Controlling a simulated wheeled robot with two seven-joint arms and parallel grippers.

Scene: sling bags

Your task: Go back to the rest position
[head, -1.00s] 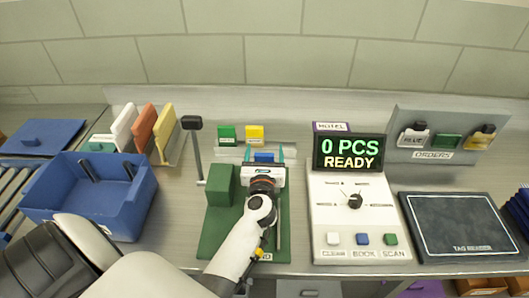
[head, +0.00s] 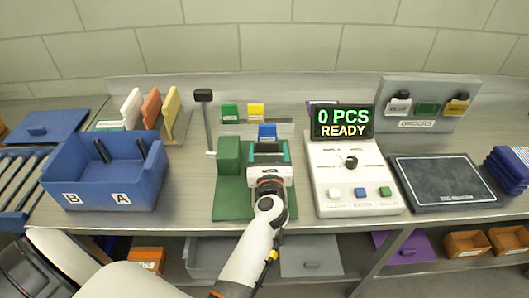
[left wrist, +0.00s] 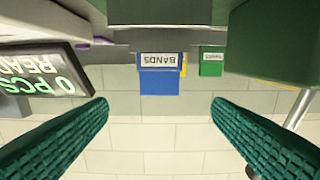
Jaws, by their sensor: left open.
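My left gripper (head: 269,154) is in the middle of the head view, above the green base (head: 232,206) with its green block (head: 228,154). Its teal fingers are spread apart, with nothing seen held between them. In the left wrist view the ridged fingers (left wrist: 159,108) stand wide apart at both sides. A blue box labelled BANDS (left wrist: 159,80) shows beyond the gap between them. The blue box also shows in the head view (head: 267,131), just behind the gripper. My right gripper is not in view.
A blue bin (head: 140,190) marked B and A stands left. A counter console (head: 352,190) reading 0 PCS READY stands right, beside a dark tag reader pad (head: 445,182). A tall dark-topped post (head: 206,125) rises by the green block. Drawers and bins lie below the counter.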

